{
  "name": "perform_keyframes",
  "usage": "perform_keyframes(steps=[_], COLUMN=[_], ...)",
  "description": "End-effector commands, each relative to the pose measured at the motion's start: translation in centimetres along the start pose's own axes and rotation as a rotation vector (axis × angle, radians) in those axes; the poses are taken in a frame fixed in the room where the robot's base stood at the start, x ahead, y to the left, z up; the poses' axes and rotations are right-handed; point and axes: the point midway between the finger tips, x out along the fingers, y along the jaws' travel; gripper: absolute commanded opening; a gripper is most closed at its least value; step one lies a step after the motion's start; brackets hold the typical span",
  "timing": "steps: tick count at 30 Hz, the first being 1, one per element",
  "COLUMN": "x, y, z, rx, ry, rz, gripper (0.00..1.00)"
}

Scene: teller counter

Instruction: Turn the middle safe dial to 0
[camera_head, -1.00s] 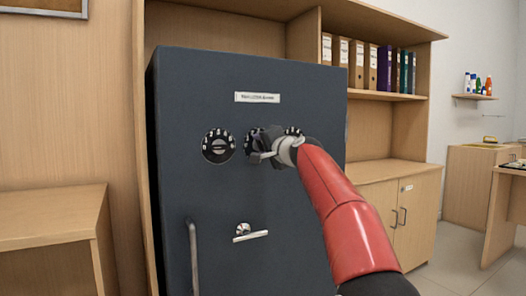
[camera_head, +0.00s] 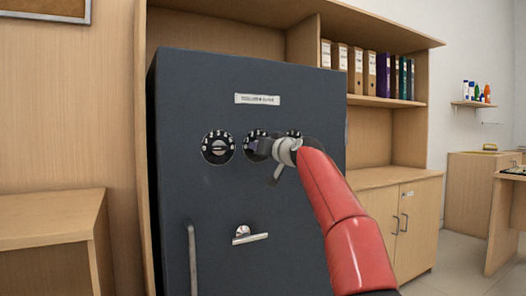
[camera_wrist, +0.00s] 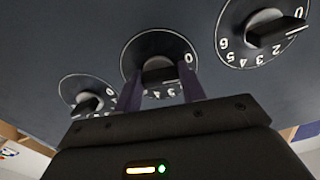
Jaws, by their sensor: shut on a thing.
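The dark blue-grey safe (camera_head: 205,100) has three round black dials with white numbers in a row. The middle dial (camera_head: 249,134) is partly covered by my gripper (camera_head: 258,147) in the head view. In the wrist view the middle dial (camera_wrist: 150,43) shows a 0 at its right edge and small numbers along its lower edge. My gripper (camera_wrist: 161,70) has its two dark purple fingers on either side of the middle dial's knob (camera_wrist: 158,76), shut on it. I cannot tell exactly which number the knob points to.
The left dial (camera_head: 218,147) and the right dial (camera_head: 294,134) flank the middle one closely. A lever handle (camera_head: 250,238) and a vertical bar handle (camera_head: 192,260) are lower on the safe. Shelves with binders (camera_head: 369,70) stand at right.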

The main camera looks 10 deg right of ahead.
Motion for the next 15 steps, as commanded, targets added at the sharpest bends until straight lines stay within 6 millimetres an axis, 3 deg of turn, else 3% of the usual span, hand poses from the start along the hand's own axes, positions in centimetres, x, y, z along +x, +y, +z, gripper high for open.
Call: perform_keyframes(steps=[15], x=[0.15], y=[0.12], z=[0.43], rx=[-0.222], ry=[-0.008], rz=[-0.002], gripper=[0.17])
